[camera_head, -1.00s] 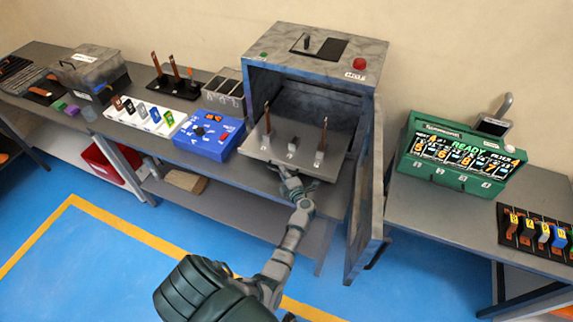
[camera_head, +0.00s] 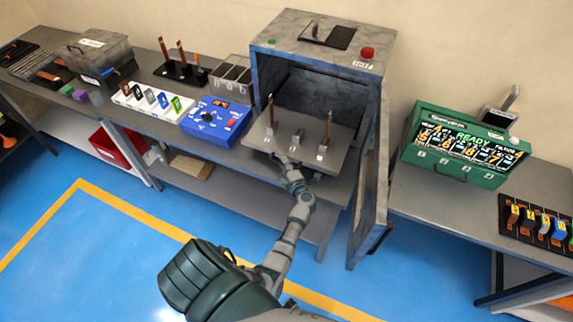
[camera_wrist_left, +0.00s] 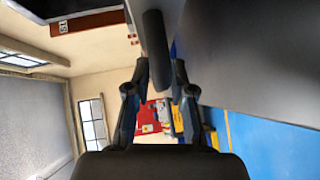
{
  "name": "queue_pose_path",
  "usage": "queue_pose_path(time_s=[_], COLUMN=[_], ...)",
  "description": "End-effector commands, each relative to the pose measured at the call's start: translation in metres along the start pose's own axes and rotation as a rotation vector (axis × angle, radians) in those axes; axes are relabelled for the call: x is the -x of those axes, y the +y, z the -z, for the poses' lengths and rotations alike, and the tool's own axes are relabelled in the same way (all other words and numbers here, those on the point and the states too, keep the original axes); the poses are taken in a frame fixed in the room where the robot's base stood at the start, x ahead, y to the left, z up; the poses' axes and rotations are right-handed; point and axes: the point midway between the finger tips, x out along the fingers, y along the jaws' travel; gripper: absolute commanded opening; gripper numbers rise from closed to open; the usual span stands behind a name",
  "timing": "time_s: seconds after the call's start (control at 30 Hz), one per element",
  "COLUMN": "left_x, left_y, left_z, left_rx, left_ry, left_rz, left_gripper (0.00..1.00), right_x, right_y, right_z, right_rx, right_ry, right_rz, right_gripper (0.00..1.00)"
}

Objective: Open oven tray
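The grey oven (camera_head: 320,58) stands on the bench, its front open. Its grey door (camera_head: 368,205) is swung out on the right side. The oven tray (camera_head: 262,135) sticks out of the front. It carries two upright copper-coloured bars and a short pale holder between them. My left gripper (camera_head: 287,162) is at the tray's front edge. The fingertips are small and partly hidden in the head view. My right gripper is not seen.
A blue control box (camera_head: 215,122) and a card rack (camera_head: 150,102) stand left of the oven. A green display case (camera_head: 462,145) stands right, beyond the door. A lower shelf (camera_head: 235,205) runs under the bench.

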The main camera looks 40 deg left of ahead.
Motion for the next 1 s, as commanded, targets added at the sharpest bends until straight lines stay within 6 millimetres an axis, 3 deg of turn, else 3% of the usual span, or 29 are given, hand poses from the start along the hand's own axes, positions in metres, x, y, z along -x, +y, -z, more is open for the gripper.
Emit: queue_pose_path(time_s=[0.27,0.7,0.83,1.0], left_x=[0.008,0.094,0.111,0.119], left_y=[0.000,-0.002,-0.002,-0.002], left_z=[-0.004,-0.001,-0.001,-0.001], left_rx=[-0.001,0.001,-0.001,0.000], left_ry=[-0.005,-0.003,-0.002,-0.001], left_rz=[0.000,0.004,0.002,0.002], left_gripper=[0.23,0.23,0.23,0.23], right_x=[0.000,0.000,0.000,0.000], right_y=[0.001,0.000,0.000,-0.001], right_z=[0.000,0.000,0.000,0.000], right_rx=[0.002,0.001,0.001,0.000], right_ry=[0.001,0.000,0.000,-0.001], right_rz=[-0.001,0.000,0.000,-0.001], right_gripper=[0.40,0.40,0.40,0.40])
